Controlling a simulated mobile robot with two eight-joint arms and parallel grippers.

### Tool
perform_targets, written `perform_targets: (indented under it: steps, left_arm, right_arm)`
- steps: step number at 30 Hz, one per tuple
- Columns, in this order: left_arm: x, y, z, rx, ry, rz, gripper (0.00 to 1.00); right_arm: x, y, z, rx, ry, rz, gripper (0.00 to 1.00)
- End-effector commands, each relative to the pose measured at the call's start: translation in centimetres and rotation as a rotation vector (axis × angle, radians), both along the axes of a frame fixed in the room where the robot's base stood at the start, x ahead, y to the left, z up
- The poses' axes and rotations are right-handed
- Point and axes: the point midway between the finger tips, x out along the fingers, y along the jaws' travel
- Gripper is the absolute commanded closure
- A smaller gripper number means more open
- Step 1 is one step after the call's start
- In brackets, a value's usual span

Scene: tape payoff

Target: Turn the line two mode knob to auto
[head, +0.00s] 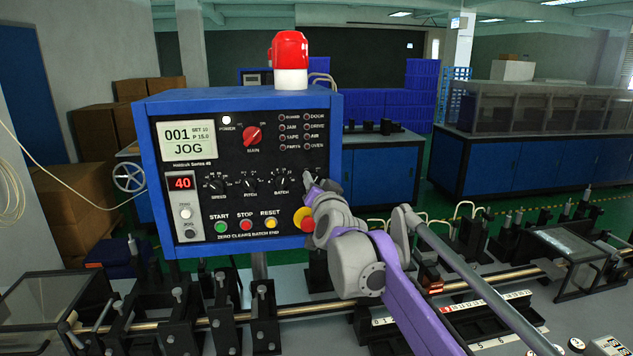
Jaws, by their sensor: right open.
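The blue control panel (330,125) stands in the middle of the head view, and its screen (188,142) reads JOG. My right gripper (312,192) is at the panel's lower right, in front of the spot right of the batch knob (282,186). A dark knob (308,180) shows only partly at the fingertips; its label and pointer are hidden, so I cannot tell whether it is the mode knob. The gripper is open, and I cannot tell whether its fingers touch the knob. My left gripper is not in view.
A red-and-yellow stop button (303,218) sits just below my right gripper. The red main switch (253,136), speed knob (217,186) and pitch knob (250,186) are on the same face. A bench with rails and clamps (300,308) runs below the panel.

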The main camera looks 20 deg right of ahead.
Motion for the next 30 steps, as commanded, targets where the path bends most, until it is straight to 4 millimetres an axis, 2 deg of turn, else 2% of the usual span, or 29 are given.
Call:
perform_targets:
  steps: [6, 8, 14, 30]
  left_arm:
    - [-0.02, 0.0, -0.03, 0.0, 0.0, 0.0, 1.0]
    - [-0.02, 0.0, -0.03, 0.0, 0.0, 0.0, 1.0]
    - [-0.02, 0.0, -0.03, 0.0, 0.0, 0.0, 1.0]
    - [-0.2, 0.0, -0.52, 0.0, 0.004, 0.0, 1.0]
  right_arm:
    - [0.03, -0.01, -0.05, 0.0, 0.0, 0.0, 0.55]
    - [0.02, -0.01, -0.05, 0.0, 0.0, 0.0, 0.65]
    - [0.01, 0.0, -0.04, 0.0, 0.0, 0.0, 1.0]
    - [0.01, 0.04, -0.15, -0.041, 0.012, 0.0, 1.0]
